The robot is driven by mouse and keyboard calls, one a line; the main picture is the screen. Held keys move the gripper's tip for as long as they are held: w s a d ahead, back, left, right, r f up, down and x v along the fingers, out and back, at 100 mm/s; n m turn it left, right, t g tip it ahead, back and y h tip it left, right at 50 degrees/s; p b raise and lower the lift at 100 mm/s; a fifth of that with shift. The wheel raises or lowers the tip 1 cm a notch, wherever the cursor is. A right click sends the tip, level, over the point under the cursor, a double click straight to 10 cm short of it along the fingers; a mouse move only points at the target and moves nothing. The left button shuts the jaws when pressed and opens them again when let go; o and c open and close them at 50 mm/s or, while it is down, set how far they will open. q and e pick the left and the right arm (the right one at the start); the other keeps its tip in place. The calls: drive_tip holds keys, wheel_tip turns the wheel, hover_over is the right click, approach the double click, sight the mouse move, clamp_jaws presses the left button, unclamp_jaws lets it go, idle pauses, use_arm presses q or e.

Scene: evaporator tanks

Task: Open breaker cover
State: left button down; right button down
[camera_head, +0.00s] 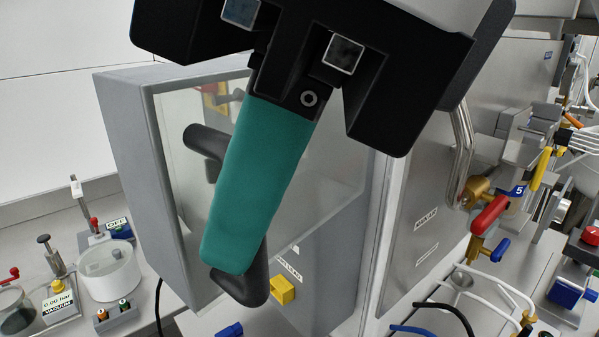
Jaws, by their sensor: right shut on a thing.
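The breaker cover (120,140) is a grey-framed box face with a clear or glossy pane, left of centre. A black handle (203,142) stands out from the pane; its upper end and its lower end (245,287) show on either side of my finger. My right gripper (230,255) comes down from the top with a black body and a long teal finger. It is shut on the handle, and the teal finger hides the handle's middle. The second finger is hidden. I cannot tell whether the cover stands ajar. My left gripper is not in view.
A steel cabinet (425,215) with a bar handle (461,150) stands close at the right. Red-handled valve (490,214) and cables lie beyond it.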

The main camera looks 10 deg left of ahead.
drive_tip(key=shift+r, duration=0.2)
drive_tip(key=c, duration=1.5)
unclamp_jaws()
drive_tip(key=shift+s+f, duration=0.1)
drive_tip(key=v, duration=1.2)
